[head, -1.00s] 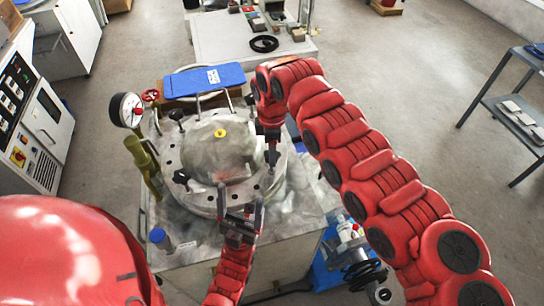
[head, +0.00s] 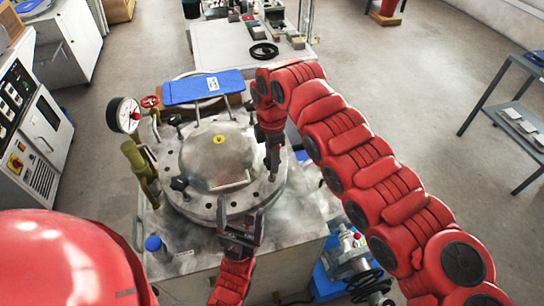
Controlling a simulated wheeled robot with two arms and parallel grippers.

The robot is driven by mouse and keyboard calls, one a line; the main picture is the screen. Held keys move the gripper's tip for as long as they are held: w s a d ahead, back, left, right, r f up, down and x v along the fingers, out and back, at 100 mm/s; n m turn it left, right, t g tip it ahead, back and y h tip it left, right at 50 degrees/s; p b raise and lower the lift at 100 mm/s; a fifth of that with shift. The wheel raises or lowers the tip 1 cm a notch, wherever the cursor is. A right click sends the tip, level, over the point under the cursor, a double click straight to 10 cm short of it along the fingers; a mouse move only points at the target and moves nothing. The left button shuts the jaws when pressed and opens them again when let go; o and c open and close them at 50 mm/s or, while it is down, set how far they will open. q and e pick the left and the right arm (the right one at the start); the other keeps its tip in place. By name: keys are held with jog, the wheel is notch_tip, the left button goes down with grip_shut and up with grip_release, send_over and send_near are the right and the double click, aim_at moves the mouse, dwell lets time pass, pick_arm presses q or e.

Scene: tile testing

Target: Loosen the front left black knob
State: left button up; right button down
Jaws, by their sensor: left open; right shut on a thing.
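The front left black knob (head: 179,184) stands at the left front rim of the round metal vessel lid (head: 215,150), which has a yellow spot in its middle. Another black knob (head: 175,120) is at the lid's back left. My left gripper (head: 240,216) is open and empty over the front rim, to the right of the front left knob and apart from it. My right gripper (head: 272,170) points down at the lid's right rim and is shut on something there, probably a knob. Its fingers hide most of what it holds.
A pressure gauge (head: 124,115), a red valve handle (head: 150,101) and an olive valve (head: 140,165) stand left of the lid. A blue board (head: 203,87) lies behind it. A blue-capped bottle (head: 155,245) stands at the bench's front left.

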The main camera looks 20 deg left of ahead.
jog(key=shift+c, duration=1.3)
grip_release()
jog(key=shift+r, duration=0.1)
notch_tip(320, 180, up, 17)
jog(key=p, duration=0.4)
jog(key=shift+r, duration=0.15)
